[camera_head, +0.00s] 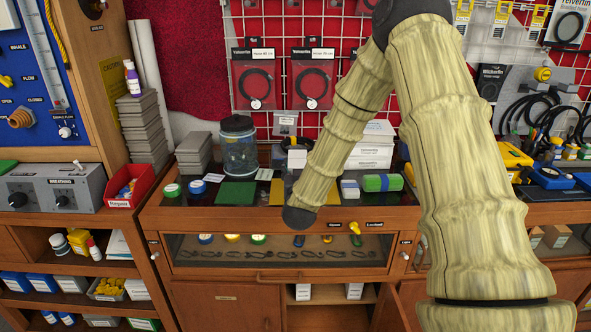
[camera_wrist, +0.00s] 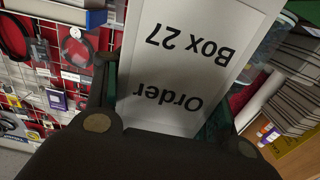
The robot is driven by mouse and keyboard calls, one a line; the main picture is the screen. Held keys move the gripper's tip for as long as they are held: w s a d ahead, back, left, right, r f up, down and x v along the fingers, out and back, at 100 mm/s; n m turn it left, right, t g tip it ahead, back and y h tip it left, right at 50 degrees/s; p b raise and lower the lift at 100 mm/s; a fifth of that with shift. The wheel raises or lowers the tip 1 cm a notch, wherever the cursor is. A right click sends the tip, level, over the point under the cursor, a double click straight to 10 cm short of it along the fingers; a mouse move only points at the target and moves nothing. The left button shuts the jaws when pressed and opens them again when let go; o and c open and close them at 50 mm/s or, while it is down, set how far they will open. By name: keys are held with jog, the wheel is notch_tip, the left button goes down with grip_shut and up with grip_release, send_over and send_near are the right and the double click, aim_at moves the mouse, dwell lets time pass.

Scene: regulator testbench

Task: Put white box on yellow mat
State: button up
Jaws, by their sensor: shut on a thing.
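The white box (camera_wrist: 185,75), printed "Order Box 27", fills the middle of the wrist view, with its lettering upside down. My gripper (camera_wrist: 160,108) is shut on it, with a dark finger along each side. In the head view my forearm hides the gripper, and I cannot clearly tell the held box there.
A lidded jar (camera_head: 239,150) and grey stacks (camera_head: 194,153) stand at the back left of the counter. White boxes (camera_head: 372,150) stand behind my forearm. A green roll (camera_head: 383,183) lies to its right. Packets hang on the red wall's grid (camera_head: 300,35).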

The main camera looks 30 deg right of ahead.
jog(key=x, duration=0.3)
jog(key=p+x, duration=0.1)
jog(key=x, duration=0.1)
jog(key=shift+w+a+f, duration=0.15)
jog(key=shift+w+f, duration=0.15)
jog(key=shift+w, duration=0.05)
jog(key=shift+f+p, duration=0.4)
jog(key=shift+f, duration=1.3)
jog(key=shift+f, duration=0.1)
jog(key=o, duration=1.2)
jog(key=shift+s, duration=0.1)
jog(key=b+v, duration=0.2)
jog(key=v, duration=1)
jog(key=shift+a, duration=0.1)
